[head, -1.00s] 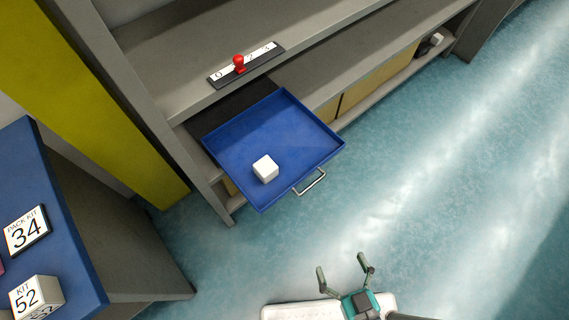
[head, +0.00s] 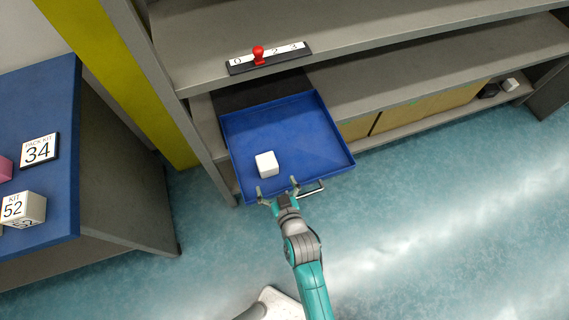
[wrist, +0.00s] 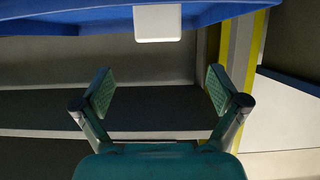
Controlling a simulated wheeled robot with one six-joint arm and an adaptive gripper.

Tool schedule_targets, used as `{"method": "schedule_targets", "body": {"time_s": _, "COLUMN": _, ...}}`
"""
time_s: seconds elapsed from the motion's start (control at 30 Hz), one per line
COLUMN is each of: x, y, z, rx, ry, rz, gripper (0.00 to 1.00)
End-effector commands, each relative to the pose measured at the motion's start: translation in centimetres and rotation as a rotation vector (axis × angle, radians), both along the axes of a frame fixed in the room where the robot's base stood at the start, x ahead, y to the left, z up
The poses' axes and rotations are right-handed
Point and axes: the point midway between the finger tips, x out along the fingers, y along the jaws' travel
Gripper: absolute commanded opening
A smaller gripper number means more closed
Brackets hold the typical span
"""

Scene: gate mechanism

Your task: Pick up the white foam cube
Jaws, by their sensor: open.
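The white foam cube (head: 266,164) sits in the blue drawer tray (head: 310,133), toward its front left. In the wrist view the cube (wrist: 158,23) shows at the top centre, beyond the fingertips and in line with the gap between them. My gripper (head: 277,189) is open and empty at the front edge of the tray, close to the cube and apart from it. In the wrist view both fingers of my gripper (wrist: 159,90) are spread wide.
The drawer handle (head: 312,188) is just right of my gripper. Above the tray is a shelf with a numbered strip and red knob (head: 258,55). A blue-topped table (head: 50,110) at left holds a labelled box (head: 22,209) and a "34" sign (head: 38,150). Floor at right is clear.

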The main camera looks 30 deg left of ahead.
Motion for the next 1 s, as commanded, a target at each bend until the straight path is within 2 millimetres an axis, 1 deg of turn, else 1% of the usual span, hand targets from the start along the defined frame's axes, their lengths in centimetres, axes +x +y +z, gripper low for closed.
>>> {"method": "schedule_targets", "body": {"time_s": 0.03, "x": 0.1, "y": 0.8, "z": 0.1, "rx": 0.000, "ry": 0.000, "rz": 0.012, "gripper": 0.97}}
{"method": "schedule_targets", "body": {"time_s": 0.17, "x": 0.5, "y": 2.0, "z": -0.1, "rx": -0.002, "ry": 0.002, "rz": 0.022, "gripper": 0.97}}
{"method": "schedule_targets", "body": {"time_s": 0.4, "x": 2.6, "y": 4.3, "z": -1.4, "rx": -0.002, "ry": 0.003, "rz": 0.020, "gripper": 0.97}}
{"method": "schedule_targets", "body": {"time_s": 0.7, "x": 3.9, "y": 5.6, "z": -2.4, "rx": -0.002, "ry": 0.003, "rz": 0.020, "gripper": 0.97}}
{"method": "schedule_targets", "body": {"time_s": 0.9, "x": 5.8, "y": 7.2, "z": -3.7, "rx": -0.002, "ry": 0.002, "rz": 0.019, "gripper": 0.97}}
{"method": "schedule_targets", "body": {"time_s": 1.0, "x": 6.4, "y": 8.0, "z": -4.0, "rx": -0.001, "ry": 0.002, "rz": 0.019, "gripper": 0.97}}
